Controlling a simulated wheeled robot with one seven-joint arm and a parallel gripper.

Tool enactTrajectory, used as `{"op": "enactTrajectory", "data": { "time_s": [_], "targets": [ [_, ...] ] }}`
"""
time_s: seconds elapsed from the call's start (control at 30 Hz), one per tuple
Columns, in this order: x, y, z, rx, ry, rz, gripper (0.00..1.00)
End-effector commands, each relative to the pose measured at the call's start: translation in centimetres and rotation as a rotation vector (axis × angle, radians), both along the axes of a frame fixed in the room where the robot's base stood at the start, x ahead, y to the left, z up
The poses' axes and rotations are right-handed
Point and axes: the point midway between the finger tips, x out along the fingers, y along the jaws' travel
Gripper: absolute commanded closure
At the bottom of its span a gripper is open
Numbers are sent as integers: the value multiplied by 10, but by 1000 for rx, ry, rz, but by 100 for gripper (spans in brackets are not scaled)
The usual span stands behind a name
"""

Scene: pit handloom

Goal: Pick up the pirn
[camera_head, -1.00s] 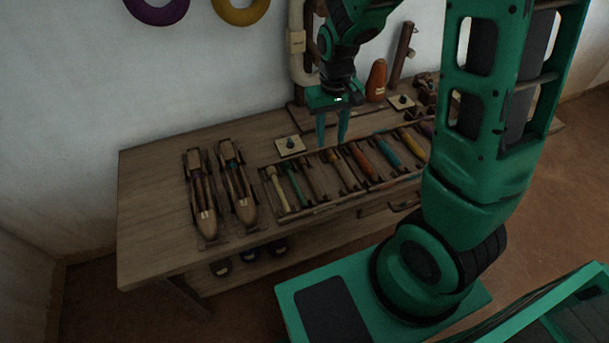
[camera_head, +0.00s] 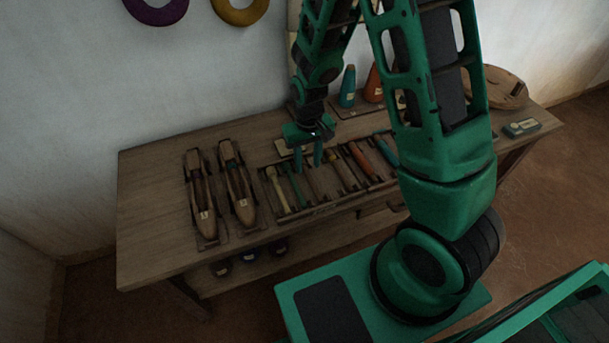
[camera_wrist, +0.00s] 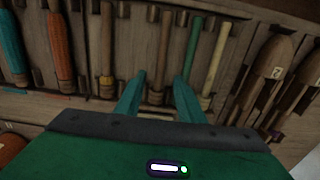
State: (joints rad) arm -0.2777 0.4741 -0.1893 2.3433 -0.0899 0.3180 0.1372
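Several pirns lie side by side in a rack (camera_head: 300,213) along the table's front. From the left in the head view they include a cream pirn (camera_head: 277,188), a green pirn (camera_head: 295,186), a plain brown one, an orange pirn (camera_head: 361,160) and a blue pirn (camera_head: 386,153). My gripper (camera_head: 308,166) is open and empty, fingers pointing down over the rack. In the wrist view, the brown pirn (camera_wrist: 162,48) lies between the fingertips (camera_wrist: 160,80) in the picture, with the green pirn (camera_wrist: 191,48) just right. I cannot tell the remaining height. Which pirn is meant is unclear.
Two wooden shuttles (camera_head: 202,200) lie left of the rack; they also show in the wrist view (camera_wrist: 270,63). Behind the rack stand a blue cone (camera_head: 347,87) and an orange cone (camera_head: 374,83). The table's left end is clear.

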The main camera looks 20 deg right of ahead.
Motion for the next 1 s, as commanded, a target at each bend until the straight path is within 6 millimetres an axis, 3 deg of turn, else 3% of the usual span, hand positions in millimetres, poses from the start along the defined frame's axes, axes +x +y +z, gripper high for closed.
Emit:
{"op": "enactTrajectory", "data": {
  "time_s": [0.3,0.67,0.83,1.0],
  "targets": [
    [2,-1,-38,-2,2,0,65],
    [3,-1,-45,-1,-1,0,65],
    [3,-1,-45,-1,-1,0,100],
    [2,-1,-45,-1,-1,0,100]
  ]
}}
